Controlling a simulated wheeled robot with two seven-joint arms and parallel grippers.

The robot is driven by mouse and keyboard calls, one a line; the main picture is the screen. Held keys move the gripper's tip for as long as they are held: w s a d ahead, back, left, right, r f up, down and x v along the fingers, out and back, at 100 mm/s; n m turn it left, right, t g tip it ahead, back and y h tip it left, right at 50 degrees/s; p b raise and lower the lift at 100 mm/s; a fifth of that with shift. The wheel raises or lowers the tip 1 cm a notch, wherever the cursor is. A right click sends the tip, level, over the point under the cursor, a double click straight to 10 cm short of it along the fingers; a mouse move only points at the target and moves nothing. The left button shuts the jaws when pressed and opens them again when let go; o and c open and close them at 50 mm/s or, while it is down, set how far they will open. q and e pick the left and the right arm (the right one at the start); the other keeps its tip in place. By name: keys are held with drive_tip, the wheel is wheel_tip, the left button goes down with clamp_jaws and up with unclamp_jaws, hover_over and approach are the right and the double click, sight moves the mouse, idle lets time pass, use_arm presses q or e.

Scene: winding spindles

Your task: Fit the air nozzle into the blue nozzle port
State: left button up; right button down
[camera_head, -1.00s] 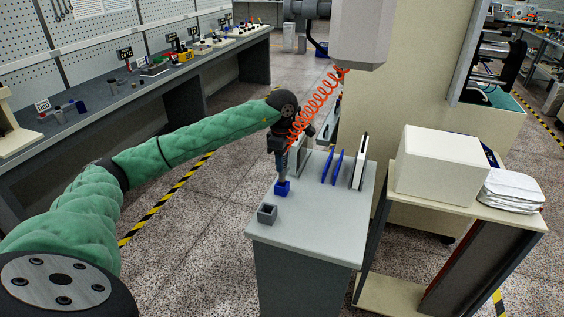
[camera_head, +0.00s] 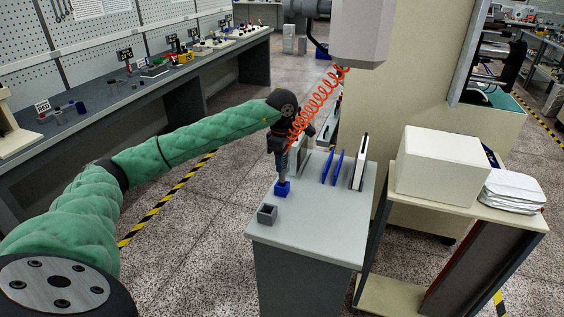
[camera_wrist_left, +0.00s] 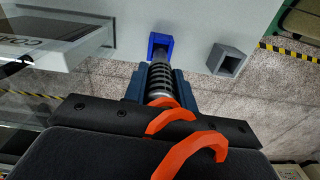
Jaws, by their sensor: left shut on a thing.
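My left gripper (camera_head: 281,160) is above the grey stand and shut on the air nozzle. In the left wrist view, the nozzle (camera_wrist_left: 160,78) is a ribbed grey-black shaft between the blue-grey fingers (camera_wrist_left: 158,84), with the orange coiled hose behind it. The nozzle points down at the blue nozzle port (camera_head: 282,189), a small square blue socket near the stand's left edge. The port also shows in the left wrist view (camera_wrist_left: 153,46). The nozzle's tip overlaps the port in both views; I cannot tell how deep it sits. My right gripper is out of view.
A grey square socket (camera_head: 267,214) stands nearer the stand's front corner. Blue upright plates (camera_head: 332,166) and a white-and-black panel (camera_head: 360,162) stand to the right on the stand (camera_head: 310,238). The orange hose (camera_head: 318,101) rises to an overhead housing. A cream box (camera_head: 437,165) sits on a shelf at right.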

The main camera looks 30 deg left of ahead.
sight(282, 174)
use_arm(q)
drive_tip(key=shift+b, duration=0.35)
idle(0.3)
drive_tip(key=shift+f+b, duration=1.95)
drive_tip(key=shift+f, duration=0.65)
idle(0.3)
drive_tip(key=o, duration=1.1)
drive_tip(key=shift+r, duration=0.1)
drive_tip(key=shift+r, duration=0.4)
drive_tip(key=shift+r+b, duration=1.05)
drive_tip(key=shift+r, duration=2.45)
